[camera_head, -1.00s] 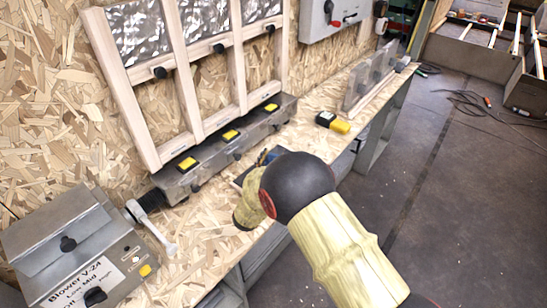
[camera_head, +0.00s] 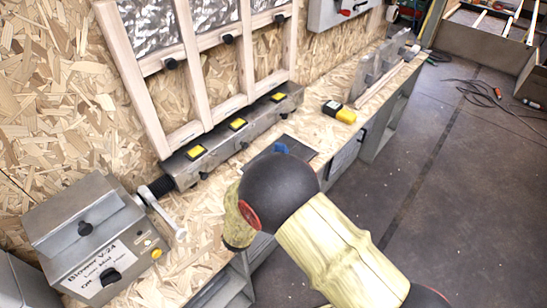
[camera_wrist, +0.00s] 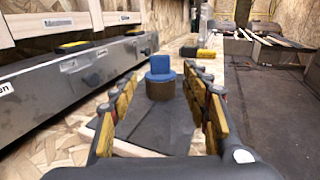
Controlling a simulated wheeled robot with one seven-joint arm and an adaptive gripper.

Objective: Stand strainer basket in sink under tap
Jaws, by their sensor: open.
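I cannot make out a strainer basket, sink or tap by clear shape in either view. A small blue and dark brown object (camera_wrist: 160,78), shaped like a little chair, stands upright on a dark flat panel (camera_wrist: 150,128) on the bench. A bit of its blue part shows behind my arm in the head view (camera_head: 280,148). My gripper (camera_wrist: 162,98) is open and empty, with its fingers on either side of the line to this object. The object appears beyond the fingertips. In the head view my own arm hides the gripper.
A long metal rail with yellow switches (camera_head: 238,124) runs along the wall. A grey blower box (camera_head: 100,250) with a white lever (camera_head: 165,215) stands at the left. A yellow-black device (camera_head: 340,111) and upright clear plates (camera_head: 378,72) sit farther along. Floor at right is mostly open.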

